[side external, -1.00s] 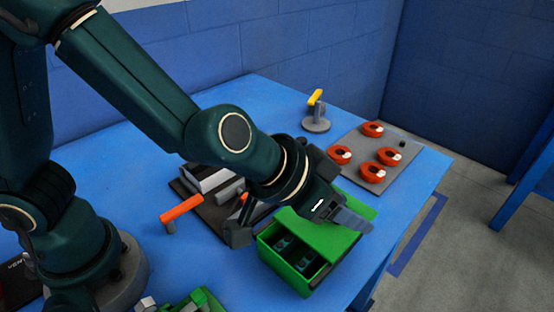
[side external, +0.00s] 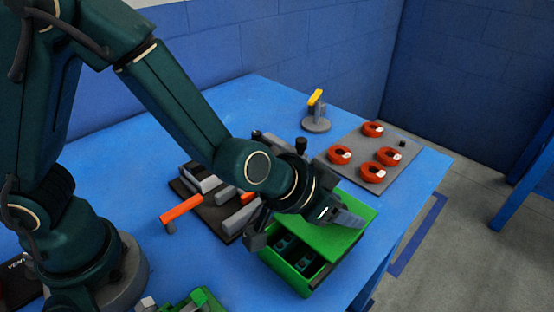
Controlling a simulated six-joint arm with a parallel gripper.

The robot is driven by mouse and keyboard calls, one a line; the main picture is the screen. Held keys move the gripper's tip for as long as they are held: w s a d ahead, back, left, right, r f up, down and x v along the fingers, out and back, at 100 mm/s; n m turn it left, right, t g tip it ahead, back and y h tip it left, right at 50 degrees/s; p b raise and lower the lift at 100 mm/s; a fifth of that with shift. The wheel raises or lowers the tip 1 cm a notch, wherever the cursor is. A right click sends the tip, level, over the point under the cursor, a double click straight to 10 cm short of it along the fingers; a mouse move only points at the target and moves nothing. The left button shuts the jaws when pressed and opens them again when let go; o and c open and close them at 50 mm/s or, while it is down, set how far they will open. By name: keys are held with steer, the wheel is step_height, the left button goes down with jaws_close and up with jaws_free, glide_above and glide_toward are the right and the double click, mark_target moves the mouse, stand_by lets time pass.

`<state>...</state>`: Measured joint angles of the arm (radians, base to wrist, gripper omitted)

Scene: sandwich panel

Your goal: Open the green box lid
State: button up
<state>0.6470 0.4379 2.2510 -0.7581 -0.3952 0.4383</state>
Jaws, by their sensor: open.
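The green box (side external: 281,268) stands near the table's front right edge. Its near part is uncovered and shows dark compartments with small dark items inside. The green lid (side external: 325,241) covers the far part of the box. My gripper (side external: 352,216) is open over the lid, with its grey fingers pointing to the right. The fingers and wrist hide part of the lid, and I cannot tell whether they touch it.
A grey plate (side external: 345,174) with several red rings lies behind the box. A yellow-handled stand (side external: 316,117) is farther back. A dark fixture with grey blocks (side external: 202,180) and an orange handle (side external: 181,209) lie to the left. Green parts (side external: 203,301) are at the front.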

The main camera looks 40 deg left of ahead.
jaws_close()
stand_by(1.4)
